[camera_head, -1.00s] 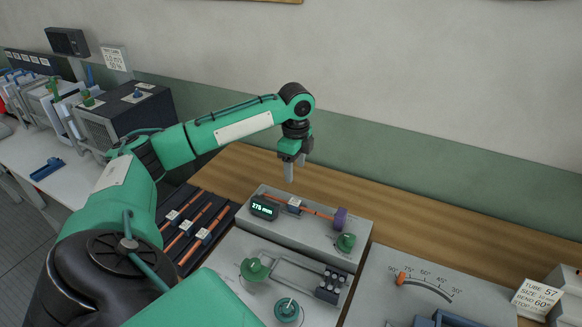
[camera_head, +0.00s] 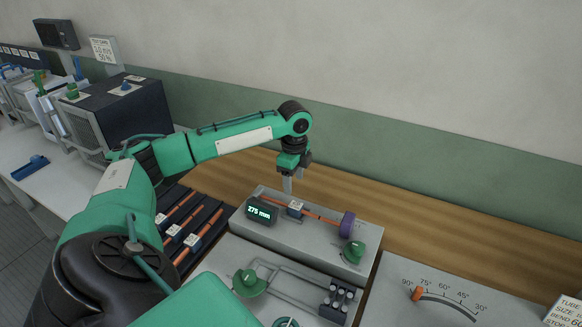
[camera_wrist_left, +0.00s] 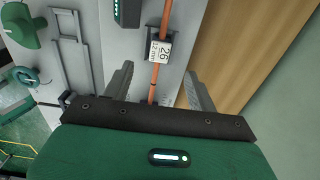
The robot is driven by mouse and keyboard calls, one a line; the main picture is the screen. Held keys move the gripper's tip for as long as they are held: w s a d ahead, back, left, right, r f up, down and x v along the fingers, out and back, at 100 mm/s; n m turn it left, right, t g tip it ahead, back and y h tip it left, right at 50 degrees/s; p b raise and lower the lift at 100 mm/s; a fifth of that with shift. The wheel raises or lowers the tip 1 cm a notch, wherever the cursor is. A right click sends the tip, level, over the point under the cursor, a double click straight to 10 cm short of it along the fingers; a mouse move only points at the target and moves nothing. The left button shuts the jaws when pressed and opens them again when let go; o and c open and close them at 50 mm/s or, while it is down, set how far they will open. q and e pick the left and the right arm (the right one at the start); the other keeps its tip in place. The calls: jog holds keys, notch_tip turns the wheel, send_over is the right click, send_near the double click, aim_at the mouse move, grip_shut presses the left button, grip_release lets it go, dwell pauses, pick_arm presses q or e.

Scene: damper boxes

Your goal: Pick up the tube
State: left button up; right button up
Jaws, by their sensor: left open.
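An orange copper tube (camera_head: 324,219) lies in the grey measuring fixture (camera_head: 300,236), with a white tag at its middle and a purple knob at its right end. In the left wrist view the tube (camera_wrist_left: 154,76) runs between my fingers, and its tag (camera_wrist_left: 159,52) reads 26, 12 mm. My left gripper (camera_head: 287,187) is open and points down above the back left part of the fixture. In the wrist view its open fingers (camera_wrist_left: 158,85) are on either side of the tube's line. I cannot tell their exact height above it. My right gripper is not in view.
A display (camera_head: 261,211) reading 275 mm stands on the fixture's left. A dark rack (camera_head: 207,222) with several tagged orange tubes is to the left. A bending station with a green knob (camera_head: 250,283) is in front. An angle dial panel (camera_head: 440,290) stands right. Wooden bench is bare behind.

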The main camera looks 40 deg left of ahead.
aim_at(293, 204)
pick_arm(q)
notch_tip(293, 204, down, 4)
jog(key=shift+w+a+r, duration=0.1)
jog(key=shift+w, duration=0.05)
jog(key=shift+f+p, duration=0.4)
jog(key=shift+f, duration=0.1)
notch_tip(293, 204, down, 4)
jog(key=shift+r+p, duration=0.15)
jog(key=shift+p, duration=0.35)
jog(key=shift+f, duration=0.4)
jog(key=c, duration=1.1)
jog(key=shift+c, duration=0.5)
jog(key=shift+r, duration=0.15)
